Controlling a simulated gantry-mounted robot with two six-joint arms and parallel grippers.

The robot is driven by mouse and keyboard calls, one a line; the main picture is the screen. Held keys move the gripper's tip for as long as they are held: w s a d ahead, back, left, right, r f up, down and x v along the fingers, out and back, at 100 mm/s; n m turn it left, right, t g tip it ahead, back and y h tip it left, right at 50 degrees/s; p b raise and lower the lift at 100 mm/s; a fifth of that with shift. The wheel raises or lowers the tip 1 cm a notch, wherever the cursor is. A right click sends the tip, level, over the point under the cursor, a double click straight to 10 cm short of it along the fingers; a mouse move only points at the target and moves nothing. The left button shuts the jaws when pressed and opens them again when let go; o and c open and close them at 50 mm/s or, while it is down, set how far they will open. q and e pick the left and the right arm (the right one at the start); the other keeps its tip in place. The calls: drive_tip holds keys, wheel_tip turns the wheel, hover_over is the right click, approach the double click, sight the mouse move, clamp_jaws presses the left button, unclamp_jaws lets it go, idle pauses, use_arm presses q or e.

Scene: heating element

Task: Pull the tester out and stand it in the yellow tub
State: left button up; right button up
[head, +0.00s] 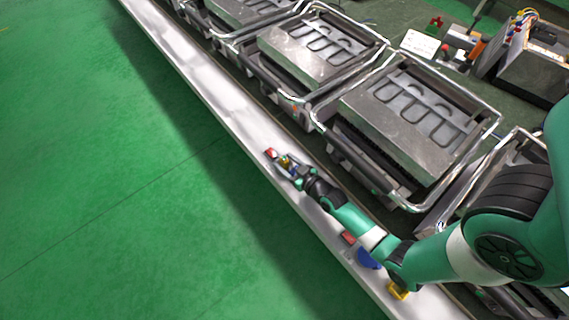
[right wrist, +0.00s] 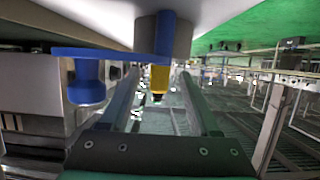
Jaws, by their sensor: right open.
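My right gripper (head: 284,166) reaches over the pale metal ledge from the right in the head view. In the right wrist view its two fingers (right wrist: 163,100) are apart. A slim yellow piece with a dark tip, which looks like the tester (right wrist: 160,80), shows between the fingers, next to a blue bracket (right wrist: 110,53). I cannot tell whether the fingers touch it. In the head view a small yellow part (head: 285,161) shows at the fingertips. A yellow box, likely the tub (head: 398,291), sits on the ledge at the lower right, partly behind my arm. My left gripper is out of view.
A small red item (head: 270,153) sits just beyond the fingertips. Another red item (head: 348,238) and a blue round item (head: 368,259) lie on the ledge beside my forearm. Metal-framed heating units (head: 410,115) line the right side. Green floor (head: 110,170) is clear at left.

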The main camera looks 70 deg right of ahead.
drive_tip(key=x, duration=0.2)
drive_tip(key=b+x, duration=0.1)
drive_tip(key=x, duration=0.1)
drive_tip(key=shift+w+d+r, duration=0.15)
drive_tip(key=shift+r, duration=0.1)
drive_tip(key=shift+c, duration=0.6)
clamp_jaws()
